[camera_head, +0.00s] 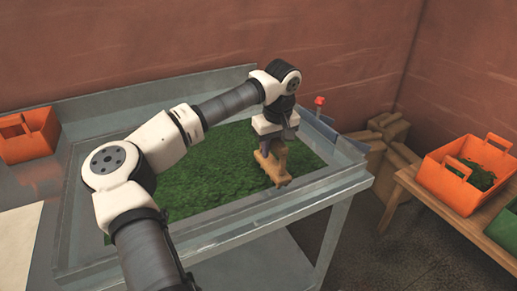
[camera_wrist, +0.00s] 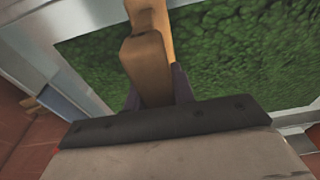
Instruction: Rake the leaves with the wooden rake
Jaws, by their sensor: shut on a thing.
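The wooden rake (camera_head: 274,168) is held by my gripper (camera_head: 276,138) over the right part of a grey metal tray table (camera_head: 345,183). My gripper is shut on the rake, whose head points down at the leaves. In the wrist view the rake's wooden handle (camera_wrist: 146,60) rises between the dark fingers (camera_wrist: 157,95). The green leaves (camera_head: 215,170) cover the tray floor and also show in the wrist view (camera_wrist: 235,55). I cannot tell whether the rake touches the leaves. My arm hides part of them.
An orange crate (camera_head: 468,186) holding some green leaves stands on a wooden bench (camera_head: 425,195) at the right, beside a green container (camera_head: 505,228). Another orange crate (camera_head: 30,138) is at the far left. Cardboard boxes (camera_head: 378,140) stand behind the tray's right end. A red-topped item (camera_head: 320,101) is by the rim.

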